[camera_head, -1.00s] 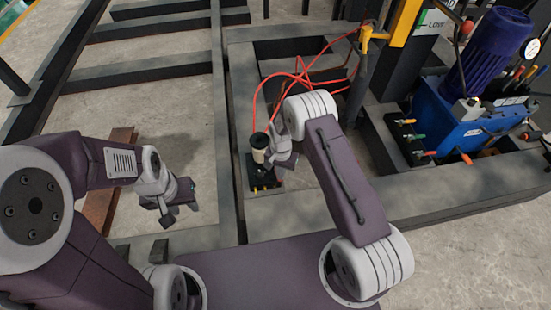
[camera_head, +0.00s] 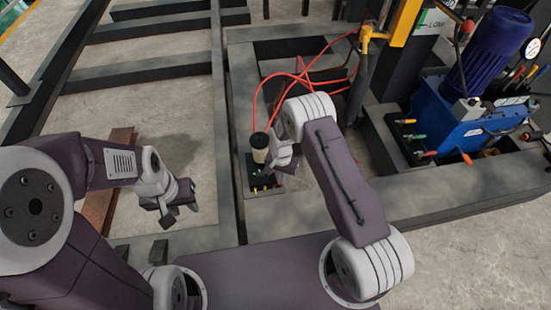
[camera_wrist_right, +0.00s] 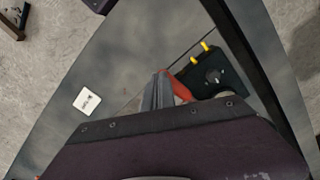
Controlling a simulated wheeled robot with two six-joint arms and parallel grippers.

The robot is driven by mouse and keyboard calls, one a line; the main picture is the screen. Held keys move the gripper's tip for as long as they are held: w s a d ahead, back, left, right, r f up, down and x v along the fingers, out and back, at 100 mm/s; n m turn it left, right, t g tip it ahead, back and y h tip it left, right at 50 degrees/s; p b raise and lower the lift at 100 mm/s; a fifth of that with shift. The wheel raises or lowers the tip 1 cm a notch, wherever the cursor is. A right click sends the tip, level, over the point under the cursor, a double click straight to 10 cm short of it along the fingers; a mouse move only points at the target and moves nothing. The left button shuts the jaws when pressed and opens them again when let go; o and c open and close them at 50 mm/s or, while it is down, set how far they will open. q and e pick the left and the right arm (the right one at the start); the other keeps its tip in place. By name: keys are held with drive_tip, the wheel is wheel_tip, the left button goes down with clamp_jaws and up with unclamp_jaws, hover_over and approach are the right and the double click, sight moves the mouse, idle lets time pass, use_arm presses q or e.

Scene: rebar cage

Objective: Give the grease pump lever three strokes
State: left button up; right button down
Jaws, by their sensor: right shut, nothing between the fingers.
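The grease pump (camera_head: 260,150) has a cream cylinder with a black cap and stands on a black base with yellow fittings, on the frame's steel beam. My right gripper (camera_head: 279,167) is close beside the pump, on its right, and partly covers it. In the right wrist view the shut, empty right fingers (camera_wrist_right: 160,88) are next to a red bar (camera_wrist_right: 182,90), which looks like the lever, and the pump's black base (camera_wrist_right: 214,72). Contact with the bar cannot be told. My left gripper (camera_head: 172,210) hangs away to the left; its jaws are too small to read.
Red hoses (camera_head: 300,77) loop behind the pump. A blue power unit (camera_head: 455,120) with a motor stands at the right. Dark steel beams (camera_head: 229,150) surround the pump. A small white label (camera_wrist_right: 87,99) lies on the beam in the wrist view.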

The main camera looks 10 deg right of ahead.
drive_tip(key=shift+s+f, duration=0.2)
drive_tip(key=shift+f, duration=0.25)
drive_tip(key=shift+s+f+b, duration=0.3)
drive_tip(key=shift+f+b, duration=0.05)
drive_tip(key=shift+f, duration=0.25)
drive_tip(key=shift+s+f+b, duration=0.25)
drive_tip(key=shift+f+b, duration=0.05)
drive_tip(key=shift+f, duration=0.35)
